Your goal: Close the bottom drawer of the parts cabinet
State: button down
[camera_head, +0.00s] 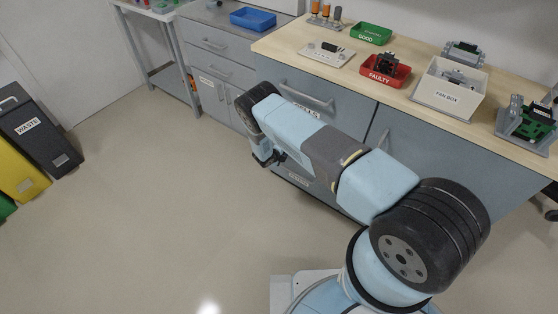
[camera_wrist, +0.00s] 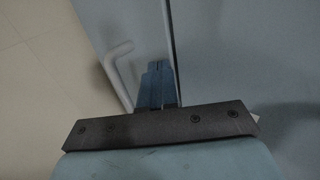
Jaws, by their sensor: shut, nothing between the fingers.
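The parts cabinet (camera_head: 283,75) is grey-blue and stands under the wooden bench in the head view. Its upper drawer front has a bar handle and a label, and my arm crosses in front of the lower part. The bottom drawer (camera_head: 300,178) shows only partly below my arm, with a small label; I cannot tell how far it stands out. My gripper (camera_head: 277,158) is low in front of the cabinet, shut and empty. In the wrist view its fingertips (camera_wrist: 157,66) are together close to a blue-grey front, beside a dark seam and right of a pale bar handle (camera_wrist: 117,65).
The bench top (camera_head: 290,42) holds a red FAULTY tray (camera_head: 384,72), a green GOOD tray (camera_head: 371,33) and a white fan box (camera_head: 449,90). A grey drawer unit (camera_head: 215,45) stands left of the cabinet. Waste bins (camera_head: 40,128) are far left. The floor between is clear.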

jog(key=shift+w+d+r, duration=0.2)
jog(key=shift+w+d, duration=0.15)
jog(key=shift+w, duration=0.05)
jog(key=s+a+r, duration=0.6)
jog(key=s+a, duration=0.1)
jog(key=s, duration=0.2)
jog(key=shift+s+a+r, duration=0.2)
jog(key=shift+s+a, duration=0.1)
